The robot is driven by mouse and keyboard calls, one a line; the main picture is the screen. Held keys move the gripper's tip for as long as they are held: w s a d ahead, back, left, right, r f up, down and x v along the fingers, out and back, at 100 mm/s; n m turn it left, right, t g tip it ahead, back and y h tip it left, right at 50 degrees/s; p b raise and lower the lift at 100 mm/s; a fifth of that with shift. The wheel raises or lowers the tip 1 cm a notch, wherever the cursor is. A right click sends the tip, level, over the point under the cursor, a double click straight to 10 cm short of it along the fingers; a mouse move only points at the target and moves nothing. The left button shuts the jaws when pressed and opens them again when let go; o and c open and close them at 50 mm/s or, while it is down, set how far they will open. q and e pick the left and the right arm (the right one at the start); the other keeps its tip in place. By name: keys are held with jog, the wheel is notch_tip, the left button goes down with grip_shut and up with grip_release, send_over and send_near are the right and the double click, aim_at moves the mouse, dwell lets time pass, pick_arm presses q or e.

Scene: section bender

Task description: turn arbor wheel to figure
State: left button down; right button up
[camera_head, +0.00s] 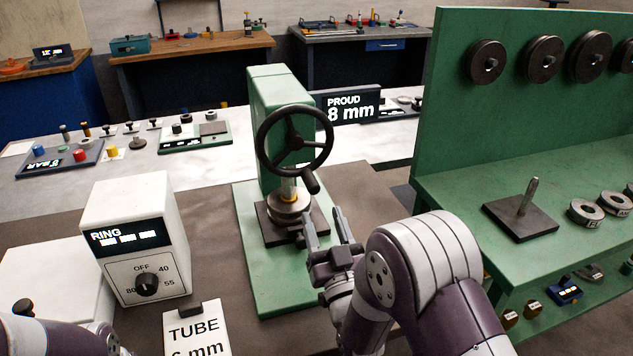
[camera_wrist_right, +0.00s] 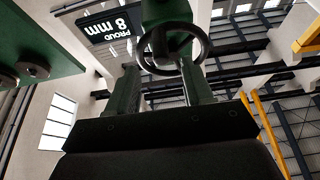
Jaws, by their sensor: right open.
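The arbor wheel (camera_head: 295,139) is a black three-spoked handwheel with a handle at its lower right, on the front of a green press (camera_head: 272,85). The wheel also shows upside down in the right wrist view (camera_wrist_right: 172,45), beyond the fingers. A dark display (camera_head: 348,105) behind the press reads "PROUD 8 mm". My right gripper (camera_head: 326,228) is open and empty, below and to the right of the wheel, its fingers pointing up and apart from the wheel. Below the wheel, a ram meets a round metal piece (camera_head: 289,207) on a dark plate. My left gripper is not in view.
A white box (camera_head: 137,235) with a "RING" display and a dial stands left of the press. A "TUBE 6 mm" card (camera_head: 196,330) is in front. A green rack (camera_head: 520,95) with dark discs stands at right, with a spindle plate (camera_head: 520,222) on its shelf.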

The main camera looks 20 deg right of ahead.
aim_at(303, 179)
jog(key=p+x, duration=0.1)
jog(key=x, duration=0.7)
jog(key=shift+w+r+p, duration=0.1)
jog(key=shift+w+p, duration=0.2)
jog(key=shift+p, duration=0.05)
grip_shut()
jog(key=m+b, duration=0.1)
jog(key=a+m+b, duration=0.1)
jog(key=b, duration=0.1)
jog(key=shift+f+h, duration=0.4)
jog(key=shift+a+r+m+h, duration=0.3)
jog(key=shift+m+h, duration=0.1)
jog(key=shift+m, duration=0.2)
